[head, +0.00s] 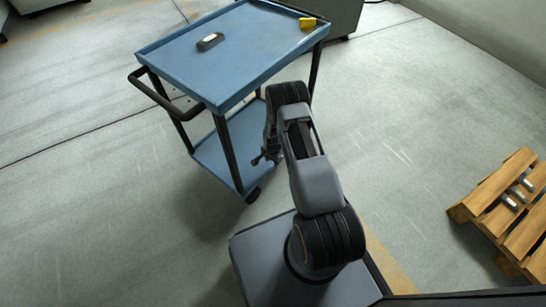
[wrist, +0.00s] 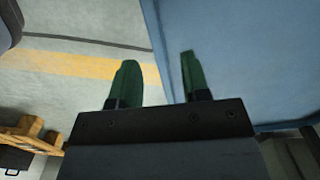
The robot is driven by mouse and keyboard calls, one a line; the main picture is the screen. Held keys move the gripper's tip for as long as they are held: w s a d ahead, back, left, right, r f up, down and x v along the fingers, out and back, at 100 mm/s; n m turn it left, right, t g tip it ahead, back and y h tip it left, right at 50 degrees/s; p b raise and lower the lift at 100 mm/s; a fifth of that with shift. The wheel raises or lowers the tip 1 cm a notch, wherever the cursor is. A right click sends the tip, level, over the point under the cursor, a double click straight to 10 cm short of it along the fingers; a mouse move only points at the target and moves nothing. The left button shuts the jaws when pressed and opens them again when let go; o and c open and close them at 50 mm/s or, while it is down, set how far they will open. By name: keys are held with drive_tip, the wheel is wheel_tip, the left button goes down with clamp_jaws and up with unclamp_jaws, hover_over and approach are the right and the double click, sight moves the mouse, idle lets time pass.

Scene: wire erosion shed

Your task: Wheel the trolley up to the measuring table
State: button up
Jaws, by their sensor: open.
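The trolley (head: 222,55) is blue with two shelves, dark posts and a black handle (head: 163,98) along its left end. It stands upright on the floor just ahead of my base. My gripper (head: 264,157) points at the near side of the trolley, between its two shelves as seen in the head view, and is clear of the handle. In the wrist view my gripper (wrist: 157,65) has two green fingers apart with nothing between them. A blue trolley panel (wrist: 240,60) fills the right side there. I cannot identify the measuring table in either view.
A dark device (head: 210,42) and a yellow block (head: 307,23) lie on the top shelf. A grey-green cabinet-like body (head: 345,15) stands behind the trolley. A wooden pallet (head: 490,190) with metal pieces lies at right. The floor left of the trolley is clear.

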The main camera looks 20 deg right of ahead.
drive_tip(key=shift+f+b, duration=0.35)
drive_tip(key=shift+f, duration=0.85)
clamp_jaws()
idle(0.7)
